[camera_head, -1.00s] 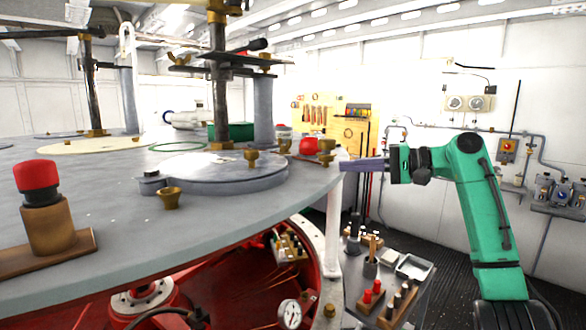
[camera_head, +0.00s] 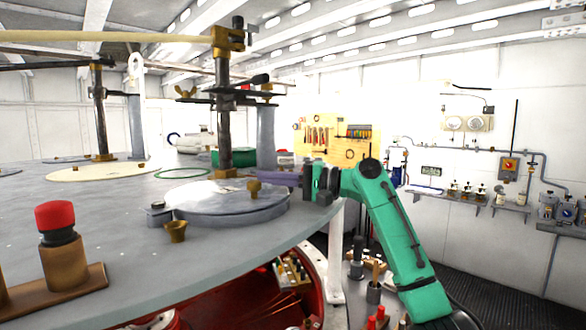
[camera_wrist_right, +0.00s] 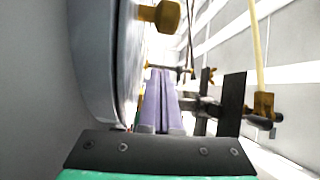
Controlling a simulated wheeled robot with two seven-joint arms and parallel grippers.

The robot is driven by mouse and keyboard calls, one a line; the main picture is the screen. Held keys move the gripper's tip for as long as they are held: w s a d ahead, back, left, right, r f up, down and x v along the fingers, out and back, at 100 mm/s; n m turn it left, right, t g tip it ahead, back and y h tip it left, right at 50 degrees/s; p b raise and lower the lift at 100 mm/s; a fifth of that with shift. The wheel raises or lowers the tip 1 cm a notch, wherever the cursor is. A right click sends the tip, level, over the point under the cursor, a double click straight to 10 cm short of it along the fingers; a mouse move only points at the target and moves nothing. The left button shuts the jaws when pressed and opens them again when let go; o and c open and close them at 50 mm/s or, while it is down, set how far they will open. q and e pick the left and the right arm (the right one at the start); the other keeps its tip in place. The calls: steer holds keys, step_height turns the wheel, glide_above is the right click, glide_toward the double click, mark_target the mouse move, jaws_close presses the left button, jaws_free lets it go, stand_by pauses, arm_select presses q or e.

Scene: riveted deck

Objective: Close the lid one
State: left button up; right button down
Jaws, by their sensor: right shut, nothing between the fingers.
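A round grey lid (camera_head: 215,199) with a brass knob (camera_head: 254,188) lies on the large grey deck. I cannot tell whether it is fully seated. My right gripper (camera_head: 280,179) reaches in from the right at the lid's back right edge. Its purple fingers point left and are shut with nothing between them. In the right wrist view the fingers (camera_wrist_right: 160,100) run close alongside the lid's rim (camera_wrist_right: 128,65). I cannot tell whether they touch it. The brass knob also shows at the top there (camera_wrist_right: 162,15). My left gripper is not in view.
A dark post (camera_head: 222,130) with clamps and a long pale rod (camera_head: 110,36) stands just behind the lid. A tool board (camera_head: 337,142) hangs behind.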

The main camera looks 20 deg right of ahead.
mark_target(271, 198)
steer(key=shift+s+a+f, duration=0.15)
steer(key=shift+s+a, duration=0.5)
steer(key=shift+a, duration=0.25)
steer(key=shift+s+d, duration=0.25)
steer(key=shift+s, duration=0.8)
steer(key=shift+s+d, duration=0.1)
steer(key=shift+s, duration=0.15)
steer(key=shift+w+a, duration=0.25)
steer(key=shift+a, duration=0.1)
steer(key=shift+s+f+b, duration=0.15)
steer(key=shift+s+b, duration=0.05)
steer(key=shift+b, duration=0.1)
steer(key=shift+s+d+f+b, duration=0.1)
steer(key=shift+s+b, duration=0.7)
steer(key=shift+s, duration=0.3)
steer(key=shift+s+r, duration=0.2)
steer(key=shift+s, duration=0.05)
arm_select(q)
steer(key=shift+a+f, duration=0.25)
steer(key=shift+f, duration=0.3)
arm_select(e)
steer(key=shift+w, duration=0.1)
